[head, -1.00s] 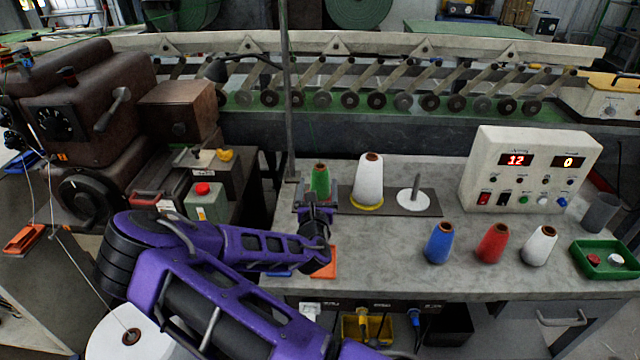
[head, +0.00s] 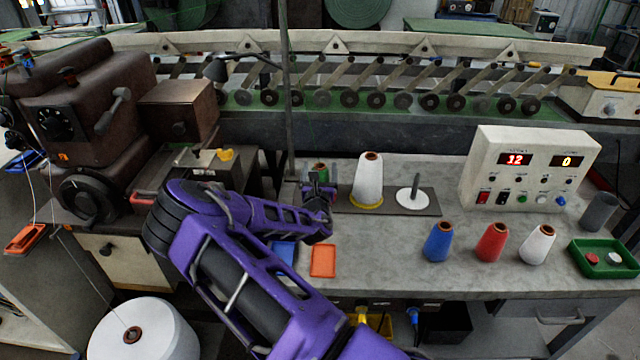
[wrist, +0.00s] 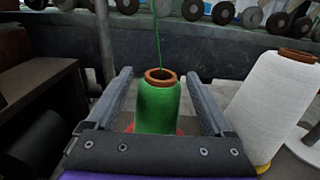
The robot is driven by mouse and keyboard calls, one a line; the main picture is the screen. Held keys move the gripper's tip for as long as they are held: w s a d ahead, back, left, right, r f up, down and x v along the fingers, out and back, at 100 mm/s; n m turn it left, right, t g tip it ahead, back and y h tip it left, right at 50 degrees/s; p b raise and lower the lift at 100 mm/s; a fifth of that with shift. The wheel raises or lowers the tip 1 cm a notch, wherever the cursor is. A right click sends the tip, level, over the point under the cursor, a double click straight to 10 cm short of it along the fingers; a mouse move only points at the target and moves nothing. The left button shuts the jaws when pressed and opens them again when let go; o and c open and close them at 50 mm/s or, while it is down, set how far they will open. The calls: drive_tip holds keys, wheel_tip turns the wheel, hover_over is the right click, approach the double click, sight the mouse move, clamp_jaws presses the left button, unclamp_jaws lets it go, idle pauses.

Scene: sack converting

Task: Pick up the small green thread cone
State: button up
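The small green thread cone (wrist: 157,106) stands upright between the two fingers of my gripper (wrist: 160,100) in the wrist view, with a gap on each side. A green thread rises from its brown top. In the head view, only the top of the green cone (head: 320,170) shows; my gripper (head: 319,186) hides most of it. My gripper is open around the cone and not visibly touching it.
A large white cone (head: 367,182) stands close to the right, beside an empty spindle disc (head: 412,198). Blue (head: 438,243), red (head: 491,243) and white (head: 538,245) cones stand further right. A thin upright pole (head: 288,110) rises just left of my gripper.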

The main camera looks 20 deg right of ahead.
clamp_jaws()
drive_tip(key=shift+r, duration=0.15)
idle(0.4)
